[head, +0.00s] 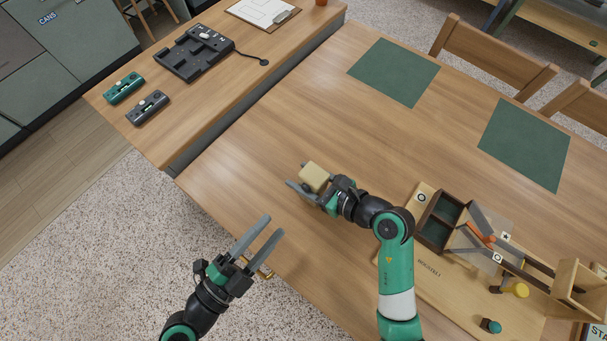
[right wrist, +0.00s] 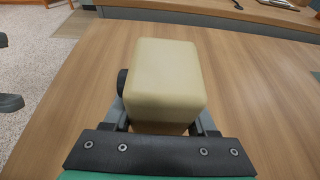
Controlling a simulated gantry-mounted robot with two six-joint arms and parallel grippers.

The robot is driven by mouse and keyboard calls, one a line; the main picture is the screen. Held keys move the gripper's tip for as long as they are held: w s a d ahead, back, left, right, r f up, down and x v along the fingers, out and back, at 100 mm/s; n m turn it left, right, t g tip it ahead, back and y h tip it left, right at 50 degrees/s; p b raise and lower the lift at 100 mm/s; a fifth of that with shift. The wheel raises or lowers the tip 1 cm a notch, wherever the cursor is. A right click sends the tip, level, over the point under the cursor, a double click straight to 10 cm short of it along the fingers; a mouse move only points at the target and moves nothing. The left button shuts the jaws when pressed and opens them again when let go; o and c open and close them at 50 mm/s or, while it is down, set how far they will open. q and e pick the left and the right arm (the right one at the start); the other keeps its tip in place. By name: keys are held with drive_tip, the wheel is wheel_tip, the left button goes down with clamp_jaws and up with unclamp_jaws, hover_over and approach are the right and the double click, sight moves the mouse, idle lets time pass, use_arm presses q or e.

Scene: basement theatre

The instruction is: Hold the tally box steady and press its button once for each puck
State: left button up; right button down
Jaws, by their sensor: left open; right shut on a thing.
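A cream box (head: 316,175), which looks like the tally box, is in my right gripper (head: 312,189) over the near-left part of the table. In the right wrist view the box (right wrist: 166,80) sits between the two fingers, with a dark round knob (right wrist: 122,82) on its left side. I cannot tell whether that knob is the button. My left gripper (head: 276,225) is open and empty, lower left of the box, over the floor beside the table edge. An orange piece (head: 488,239), a yellow round piece (head: 520,290) and a teal-topped piece (head: 491,326) are at the wooden board; I cannot tell which are pucks.
The wooden board (head: 437,283) with a dark divided tray (head: 437,222) and ramp stands right of my right arm. Two green mats (head: 394,72) (head: 525,143) lie farther back. A side counter (head: 217,97) holds dark and green devices. The table's middle is clear.

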use_arm(q)
clamp_jaws()
idle(1.6)
